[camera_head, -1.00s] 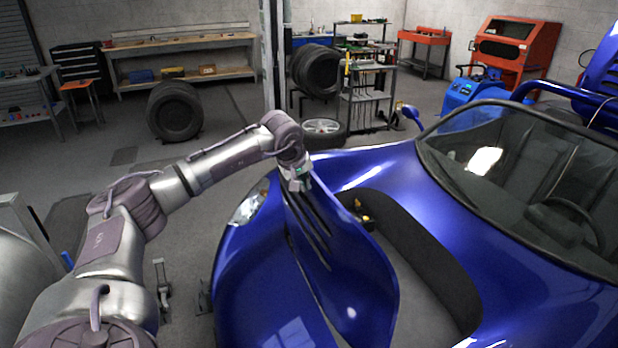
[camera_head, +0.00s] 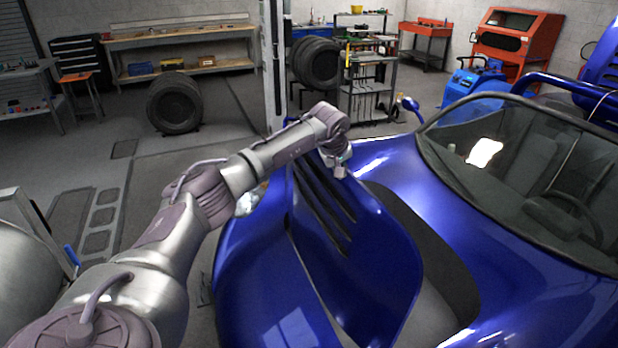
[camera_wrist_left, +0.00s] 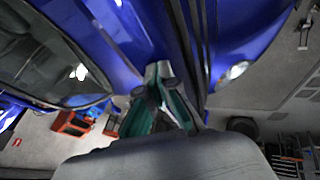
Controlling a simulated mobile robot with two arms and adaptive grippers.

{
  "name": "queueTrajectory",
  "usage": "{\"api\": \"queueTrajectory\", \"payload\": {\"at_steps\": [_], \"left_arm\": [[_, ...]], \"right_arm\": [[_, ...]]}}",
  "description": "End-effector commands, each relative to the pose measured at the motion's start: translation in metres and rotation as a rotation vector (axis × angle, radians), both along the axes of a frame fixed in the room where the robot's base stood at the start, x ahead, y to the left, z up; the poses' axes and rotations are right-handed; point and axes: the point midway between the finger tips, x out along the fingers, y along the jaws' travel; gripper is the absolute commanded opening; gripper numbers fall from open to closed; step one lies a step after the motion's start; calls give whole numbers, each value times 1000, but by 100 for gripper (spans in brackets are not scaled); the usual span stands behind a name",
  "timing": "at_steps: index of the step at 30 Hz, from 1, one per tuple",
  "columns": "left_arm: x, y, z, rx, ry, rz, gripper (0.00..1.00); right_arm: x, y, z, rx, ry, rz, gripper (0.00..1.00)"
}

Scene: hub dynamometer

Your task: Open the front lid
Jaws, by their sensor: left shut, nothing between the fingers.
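The front lid (camera_head: 375,250) is a blue panel with long dark slots on the blue car. It stands tilted up over the front cavity (camera_head: 430,240), part of which shows on its right. My left gripper (camera_head: 340,170) is shut and empty at the lid's upper far edge, beside the slots. In the left wrist view the shut fingers (camera_wrist_left: 158,72) point at blue bodywork and a dark strip. I cannot tell whether they touch the lid. My right gripper is not in view.
The windshield (camera_head: 530,180) is to the right and a side mirror (camera_head: 409,104) behind. A grey post (camera_head: 273,65) stands beyond the car. A tyre (camera_head: 174,103) rests on the floor at the back left. The floor left of the car is mostly clear.

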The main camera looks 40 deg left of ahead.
Motion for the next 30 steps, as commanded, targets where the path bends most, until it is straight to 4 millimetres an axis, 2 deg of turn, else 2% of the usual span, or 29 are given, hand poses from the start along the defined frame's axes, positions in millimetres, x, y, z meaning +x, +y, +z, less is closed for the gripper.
{"api": "queueTrajectory", "payload": {"at_steps": [3, 10, 23, 26, 30], "left_arm": [[23, -14, -6, -2, 2, -2, 0], [43, -25, -6, 6, 3, -2, 0], [44, -25, -4, 8, 1, -2, 0], [41, -25, 2, 8, 0, -3, 0], [31, -27, 22, 10, -2, -3, 0]], "right_arm": [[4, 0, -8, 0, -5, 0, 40], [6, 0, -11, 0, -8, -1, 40], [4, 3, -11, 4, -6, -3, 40], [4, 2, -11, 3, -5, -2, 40], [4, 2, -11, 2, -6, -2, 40]]}}
